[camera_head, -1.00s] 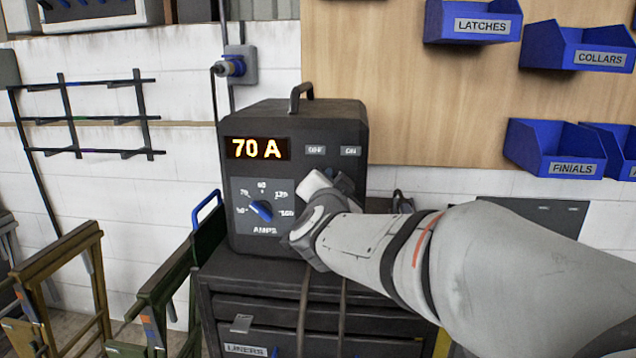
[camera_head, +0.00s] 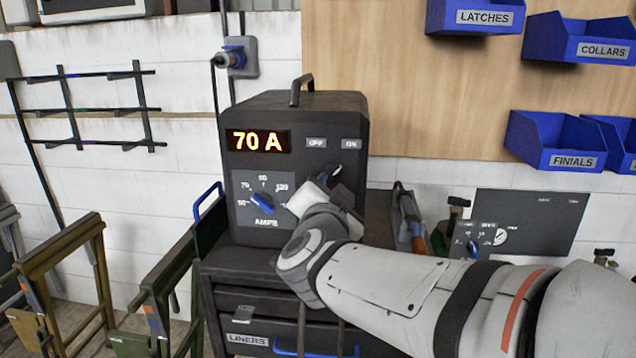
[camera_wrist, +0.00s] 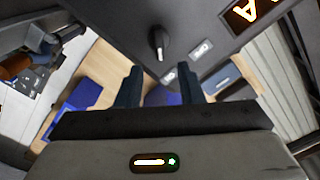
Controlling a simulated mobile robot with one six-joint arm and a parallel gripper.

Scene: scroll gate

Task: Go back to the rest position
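My gripper (camera_head: 322,182) is in front of the right part of the dark power unit (camera_head: 290,115), just below its OFF and ON labels. In the head view its fingers are small and partly hidden. In the wrist view the two dark fingers of my gripper (camera_wrist: 161,74) stand apart with nothing between them. A black switch knob (camera_wrist: 158,44) with a light pointer mark is beyond the fingertips, apart from them. The display (camera_head: 258,140) reads 70 A. The blue amps dial (camera_head: 263,204) is left of my gripper.
The unit stands on a dark drawer cabinet (camera_head: 240,299) with a drawer labelled LINERS. Blue bins (camera_head: 556,141) hang on the wooden board at right. A dark panel (camera_head: 528,222) and tools stand behind my arm. Gate frames (camera_head: 62,275) stand on the left.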

